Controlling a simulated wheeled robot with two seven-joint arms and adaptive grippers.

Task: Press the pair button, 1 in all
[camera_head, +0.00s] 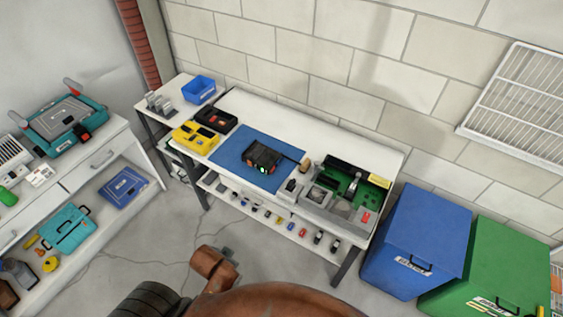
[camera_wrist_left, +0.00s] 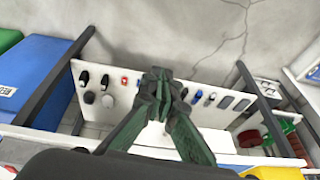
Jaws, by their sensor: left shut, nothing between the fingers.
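A black device (camera_head: 262,157) with a lit green spot lies on the blue mat (camera_head: 233,146) on the white workbench in the head view. A pair button is too small to make out. My left gripper (camera_wrist_left: 160,78) shows in the left wrist view as dark green fingers, shut and empty. Its tips appear in front of the bench's lower shelf (camera_wrist_left: 128,67), where small items sit in a row. I cannot tell from this how far the gripper is from the device. The left gripper is not seen in the head view. My right gripper is in neither view.
On the bench stand a yellow case (camera_head: 196,139), a black case (camera_head: 215,118), a blue bin (camera_head: 199,89) and a green circuit board area (camera_head: 352,183). Blue (camera_head: 415,235) and green (camera_head: 495,258) bins stand right of the bench. A side bench (camera_head: 105,160) is at left.

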